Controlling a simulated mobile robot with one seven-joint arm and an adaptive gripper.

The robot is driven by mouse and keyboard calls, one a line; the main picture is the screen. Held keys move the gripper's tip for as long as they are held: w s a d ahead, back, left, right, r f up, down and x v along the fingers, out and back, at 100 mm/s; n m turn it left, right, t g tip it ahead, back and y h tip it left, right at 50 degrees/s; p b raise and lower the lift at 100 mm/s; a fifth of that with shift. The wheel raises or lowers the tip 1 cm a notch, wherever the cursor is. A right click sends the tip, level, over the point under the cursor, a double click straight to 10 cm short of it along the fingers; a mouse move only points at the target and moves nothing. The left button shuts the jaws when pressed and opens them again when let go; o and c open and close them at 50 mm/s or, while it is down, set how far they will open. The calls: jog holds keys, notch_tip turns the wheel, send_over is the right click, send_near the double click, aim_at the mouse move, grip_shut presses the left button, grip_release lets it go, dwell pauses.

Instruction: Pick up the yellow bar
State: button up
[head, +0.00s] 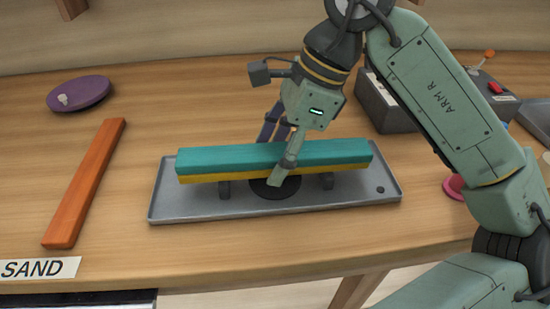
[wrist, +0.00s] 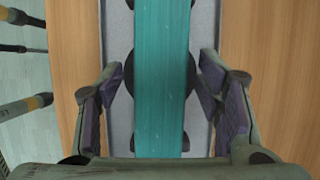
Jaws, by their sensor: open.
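The yellow bar (head: 215,179) shows as a thin strip directly under a teal bar (head: 220,158), which covers its top. The pair lies lengthwise above a grey tray (head: 180,207), on small dark supports. My gripper (head: 275,156) is open and straddles the bars near their middle, one finger in front and one behind. In the wrist view the teal bar (wrist: 162,75) runs between the two spread fingers of my gripper (wrist: 160,105), with gaps on both sides. The yellow bar is hidden there.
A long orange bar (head: 85,185) lies on the table left of the tray. A purple disc (head: 80,93) is at the back left. A dark grey box (head: 388,108) stands behind the tray, partly hidden by my arm. A "SAND" label (head: 40,268) is at the front left.

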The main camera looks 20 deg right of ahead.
jog(key=shift+c, duration=0.2)
jog(key=c, duration=1.3)
jog(key=shift+r, duration=0.1)
